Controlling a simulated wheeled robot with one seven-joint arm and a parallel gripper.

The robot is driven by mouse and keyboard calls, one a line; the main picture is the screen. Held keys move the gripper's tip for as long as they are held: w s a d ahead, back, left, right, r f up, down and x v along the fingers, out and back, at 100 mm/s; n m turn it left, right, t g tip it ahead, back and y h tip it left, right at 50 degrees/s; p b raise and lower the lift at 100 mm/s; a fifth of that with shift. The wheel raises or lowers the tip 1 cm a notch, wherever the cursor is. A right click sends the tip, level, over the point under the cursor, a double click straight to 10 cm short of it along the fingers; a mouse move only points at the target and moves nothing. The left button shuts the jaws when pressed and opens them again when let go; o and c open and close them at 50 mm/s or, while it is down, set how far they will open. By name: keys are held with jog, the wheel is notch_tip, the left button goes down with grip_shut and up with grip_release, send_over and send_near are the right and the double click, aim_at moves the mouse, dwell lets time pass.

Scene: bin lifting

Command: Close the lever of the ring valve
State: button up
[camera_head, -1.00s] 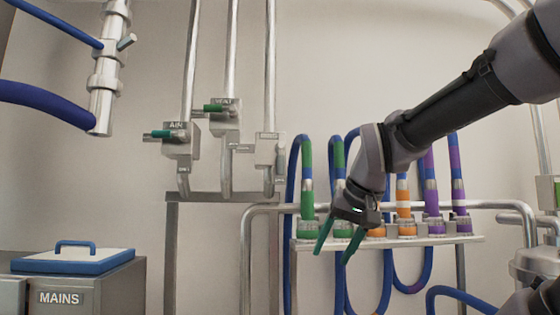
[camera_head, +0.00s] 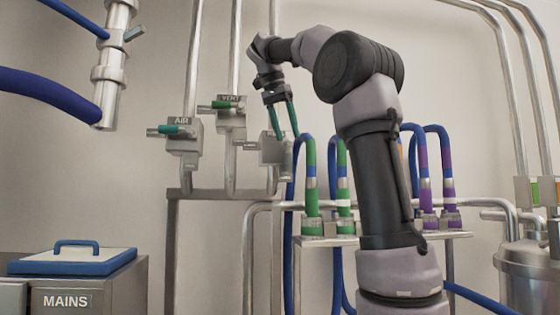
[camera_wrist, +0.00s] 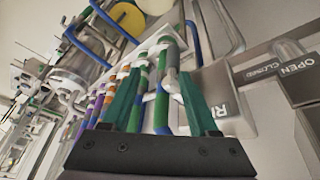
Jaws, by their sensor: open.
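The ring valve (camera_head: 270,150) is the rightmost of three grey valve blocks on the pipes, partly hidden behind my fingers. In the wrist view its block (camera_wrist: 222,98) shows the letters "RI" at the right. My gripper (camera_head: 287,137) points down just in front of the valve's right side, its two green fingers apart. In the wrist view my open fingers (camera_wrist: 160,72) are left of the block. A grey rod-like part shows near the right fingertip; I cannot tell whether it is the valve's lever or whether it is touched.
The air valve (camera_head: 182,132) and vent valve (camera_head: 230,110) have green levers pointing left. An "OPEN CLOSED" plate (camera_wrist: 283,70) is at the right of the wrist view.

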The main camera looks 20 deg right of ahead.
aim_at(289, 159)
jog(key=w+f, duration=0.1)
jog(key=f, duration=0.1)
jog(key=w+d+f+m, duration=0.1)
jog(key=f, duration=0.2)
jog(key=w+d+f+m, duration=0.1)
jog(key=f, duration=0.2)
jog(key=shift+w+d, duration=0.2)
jog(key=shift+w, duration=0.2)
grip_shut()
dwell(1.6)
